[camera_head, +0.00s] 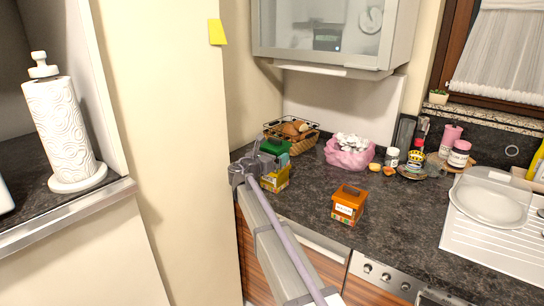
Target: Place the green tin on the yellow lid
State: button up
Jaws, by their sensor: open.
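The green tin (275,147) is on the left part of the dark counter, in front of the wicker basket. A yellow tin (277,180) with a pale label stands just in front of and below it. The yellow lid on its top is mostly hidden by my gripper. My gripper (262,160) is open at the green tin's front left side and overlaps it in the picture. I cannot tell whether its fingers are around the green tin, or whether the green tin touches the yellow one.
Behind are a wicker basket (304,141), a pink bag (349,156), small jars and cups. A dish rack with a plate (490,203) is at the right. The counter between the orange tin and the rack is clear.

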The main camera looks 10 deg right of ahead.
jog(key=shift+s+a+r, duration=0.1)
jog(key=shift+r, duration=0.1)
jog(key=v, duration=1.2)
jog(key=s+d+f+m+g+y, duration=0.3)
jog(key=s+d+f+m+g, duration=0.3)
jog(key=s+d+f+m, duration=0.45)
jog(key=s+f+m+g+y, duration=0.2)
jog(key=s+m, duration=0.3)
jog(key=s, duration=0.3)
jog(key=s+f+m+g+y, duration=0.2)
jog(key=s+m+y, duration=0.2)
jog(key=s, duration=0.4)
jog(key=s+f+m+g+y, duration=0.2)
jog(key=s+m+y, duration=0.2)
jog(key=s+m, duration=0.3)
jog(key=shift+s+f, duration=0.4)
jog(key=shift+s, duration=0.45)
jog(key=shift+a+r+p, duration=0.1)
jog(key=shift+r+p, duration=2.75)
jog(key=shift+p, duration=0.1)
